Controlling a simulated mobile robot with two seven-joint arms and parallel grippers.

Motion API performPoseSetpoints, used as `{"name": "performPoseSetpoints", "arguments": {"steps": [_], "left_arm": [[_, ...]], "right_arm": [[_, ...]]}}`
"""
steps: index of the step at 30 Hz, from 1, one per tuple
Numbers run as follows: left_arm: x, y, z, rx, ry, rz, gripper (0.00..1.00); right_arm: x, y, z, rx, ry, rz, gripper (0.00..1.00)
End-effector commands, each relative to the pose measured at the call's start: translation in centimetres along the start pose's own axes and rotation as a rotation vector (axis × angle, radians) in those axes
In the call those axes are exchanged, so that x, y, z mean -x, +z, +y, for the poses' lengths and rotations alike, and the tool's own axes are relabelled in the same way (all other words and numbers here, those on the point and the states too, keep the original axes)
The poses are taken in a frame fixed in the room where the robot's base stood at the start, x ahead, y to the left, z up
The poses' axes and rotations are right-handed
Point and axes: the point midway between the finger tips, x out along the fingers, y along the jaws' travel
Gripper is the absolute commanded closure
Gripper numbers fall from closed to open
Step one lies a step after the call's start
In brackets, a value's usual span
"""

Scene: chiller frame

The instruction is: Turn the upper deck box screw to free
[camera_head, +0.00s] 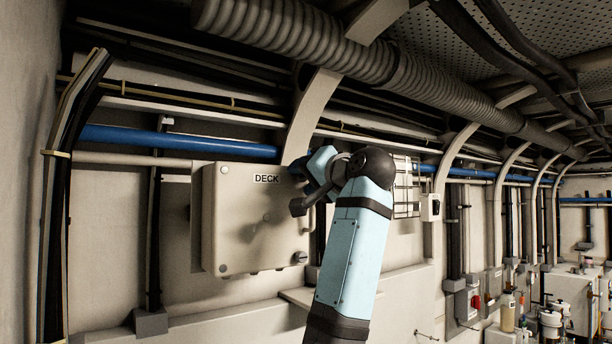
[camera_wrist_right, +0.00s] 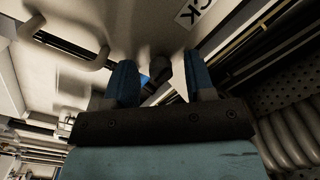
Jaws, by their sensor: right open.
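The deck box (camera_head: 235,215) is a pale beige wall box with a "DECK" label (camera_head: 266,178). Its lower dark screw (camera_head: 300,257) shows at the lower right corner of the front. My right gripper (camera_head: 303,188) is at the box's upper right corner and hides the upper screw in the head view. In the right wrist view, my right gripper (camera_wrist_right: 160,78) has its two blue fingers apart. A dark rounded piece, seemingly the upper deck box screw (camera_wrist_right: 158,67), shows between them; I cannot tell whether they touch it. My left gripper is not in view.
A bent handle (camera_wrist_right: 70,52) stands out from the box's side near the gripper. A wire rack (camera_head: 404,190) hangs to the right of my arm. A ledge (camera_head: 230,322) lies below.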

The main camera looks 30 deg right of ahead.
Motion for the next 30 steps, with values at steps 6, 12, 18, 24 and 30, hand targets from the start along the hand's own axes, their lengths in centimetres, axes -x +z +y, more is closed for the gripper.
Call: {"name": "performPoseSetpoints", "arguments": {"steps": [6, 12, 18, 24, 30], "left_arm": [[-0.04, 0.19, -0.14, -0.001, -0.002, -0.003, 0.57], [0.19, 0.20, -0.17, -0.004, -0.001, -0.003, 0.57], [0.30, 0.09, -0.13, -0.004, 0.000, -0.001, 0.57], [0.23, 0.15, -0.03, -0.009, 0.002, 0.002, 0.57], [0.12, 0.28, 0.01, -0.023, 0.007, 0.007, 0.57]], "right_arm": [[-0.02, -0.01, 0.02, 0.000, 0.000, 0.001, 0.50], [0.00, -0.02, 0.00, 0.000, 0.000, 0.001, 0.94], [0.00, -0.02, 0.01, 0.003, 0.000, 0.001, 1.00], [-0.01, -0.01, 0.08, 0.047, 0.002, 0.000, 1.00], [-0.03, 0.00, 0.18, 0.163, 0.007, -0.004, 1.00]]}}
